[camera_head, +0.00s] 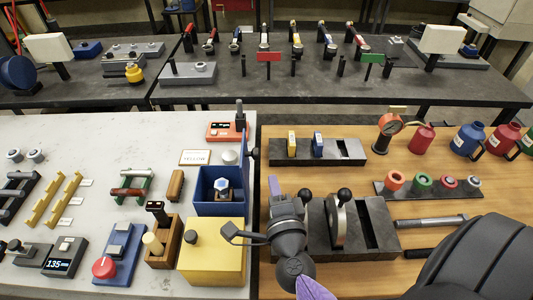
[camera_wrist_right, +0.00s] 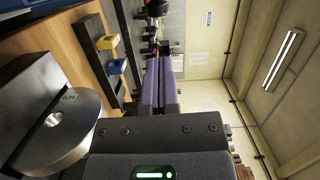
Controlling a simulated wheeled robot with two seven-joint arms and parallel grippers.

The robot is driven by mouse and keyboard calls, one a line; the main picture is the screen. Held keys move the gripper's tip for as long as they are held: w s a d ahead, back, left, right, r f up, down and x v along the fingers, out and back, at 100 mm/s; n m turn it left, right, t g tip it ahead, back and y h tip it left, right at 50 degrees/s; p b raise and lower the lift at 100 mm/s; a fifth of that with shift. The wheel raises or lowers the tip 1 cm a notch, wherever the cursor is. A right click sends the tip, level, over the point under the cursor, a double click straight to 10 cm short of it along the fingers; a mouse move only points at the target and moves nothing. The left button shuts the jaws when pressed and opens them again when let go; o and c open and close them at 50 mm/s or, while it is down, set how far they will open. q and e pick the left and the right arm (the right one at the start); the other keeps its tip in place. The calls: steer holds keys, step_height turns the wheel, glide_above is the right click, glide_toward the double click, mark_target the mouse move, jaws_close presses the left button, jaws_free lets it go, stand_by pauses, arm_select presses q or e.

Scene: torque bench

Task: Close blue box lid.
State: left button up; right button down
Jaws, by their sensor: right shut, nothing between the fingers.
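The blue box (camera_head: 220,207) stands open on the white bench top, near its right edge. Its dark blue lid (camera_head: 253,157) stands upright along the box's right side. My left gripper is not in view.
A yellow box (camera_head: 213,265) stands in front of the blue box. A dark fixture with levers (camera_head: 382,225) is right of my right gripper. A rack with yellow and blue blocks (camera_head: 345,150) stands behind it. An orange device (camera_head: 226,132) is behind the blue box.

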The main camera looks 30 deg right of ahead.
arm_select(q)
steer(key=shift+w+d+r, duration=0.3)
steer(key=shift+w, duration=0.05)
arm_select(e)
steer(key=x, duration=0.6)
steer(key=shift+w, duration=0.4)
steer(key=shift+d, duration=0.15)
